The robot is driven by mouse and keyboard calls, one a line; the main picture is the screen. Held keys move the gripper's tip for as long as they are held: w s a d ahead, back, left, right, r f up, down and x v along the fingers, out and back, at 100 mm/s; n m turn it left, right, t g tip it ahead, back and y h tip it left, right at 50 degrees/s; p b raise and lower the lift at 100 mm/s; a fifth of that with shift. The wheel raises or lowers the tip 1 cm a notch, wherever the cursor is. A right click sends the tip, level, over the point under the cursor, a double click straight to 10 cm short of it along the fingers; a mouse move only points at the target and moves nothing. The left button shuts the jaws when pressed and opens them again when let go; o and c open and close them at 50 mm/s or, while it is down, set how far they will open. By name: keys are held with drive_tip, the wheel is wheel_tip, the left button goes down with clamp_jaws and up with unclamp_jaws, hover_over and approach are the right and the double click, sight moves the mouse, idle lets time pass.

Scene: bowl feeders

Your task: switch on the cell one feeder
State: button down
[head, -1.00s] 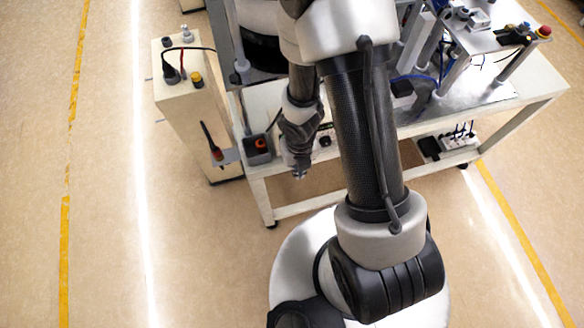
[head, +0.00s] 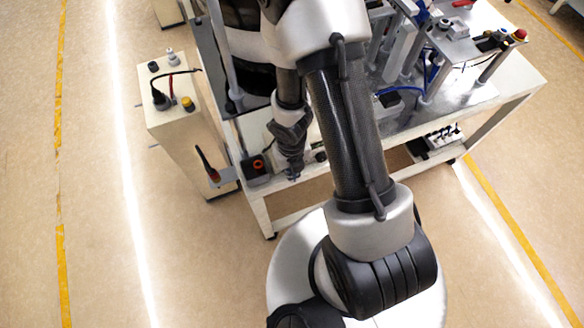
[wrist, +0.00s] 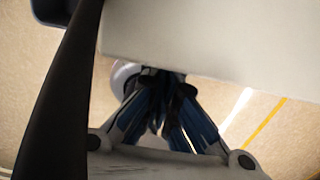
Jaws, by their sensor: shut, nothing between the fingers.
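The cell one feeder is not clearly identifiable; a dark round bowl shape (head: 245,45) shows behind my arm at the back of the white bench (head: 262,218). A pale control unit with a dark knob (head: 319,155) sits at the bench front, partly hidden by my arm. My gripper (head: 292,176) points down at the bench's front edge, left of that knob. In the wrist view my gripper (wrist: 163,76) is shut and empty, its tips close to a pale flat panel (wrist: 215,38). I cannot tell whether they touch. No switch shows clearly there.
A dark box with an orange-red button (head: 258,164) is left of my gripper. A cream cabinet (head: 185,135) with plugs and a yellow button stands further left. A metal fixture (head: 455,45) with a red button is at the right. The left floor is clear.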

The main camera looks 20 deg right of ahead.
drive_tip(key=r+p, duration=0.2)
drive_tip(key=p, duration=0.1)
drive_tip(key=shift+w, duration=0.2)
idle(0.4)
drive_tip(key=shift+f, duration=0.1)
